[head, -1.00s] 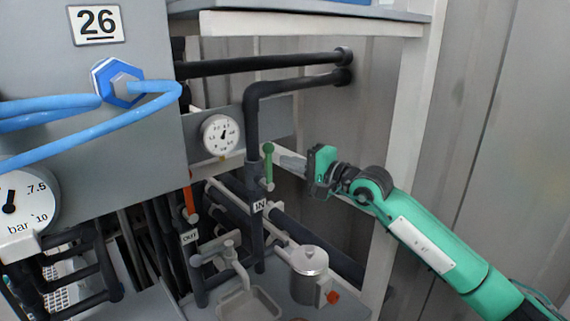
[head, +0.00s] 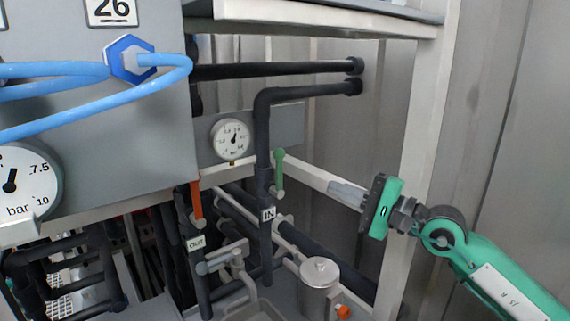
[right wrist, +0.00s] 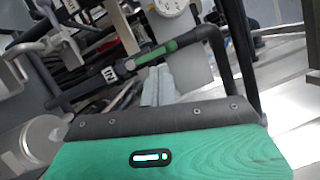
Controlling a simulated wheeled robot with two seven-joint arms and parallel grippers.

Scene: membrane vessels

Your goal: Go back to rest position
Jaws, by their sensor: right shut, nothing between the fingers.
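My right gripper (head: 346,194) shows at the right of the head view, its green arm coming in from the lower right. Its grey fingers are together and empty. They point left toward the green valve handle (head: 280,168) on the IN pipe (head: 264,135), with a clear gap between. In the right wrist view the shut fingers (right wrist: 157,85) show beyond the green gripper body, and the green handle (right wrist: 152,54) lies past them. My left gripper is not in view.
A white frame post (head: 410,170) stands close behind my right gripper. An orange handle (head: 196,199) is on the OUT pipe. A small gauge (head: 230,139) sits behind the pipes. A metal pot (head: 320,273) stands below. Blue hoses (head: 90,120) cross the left.

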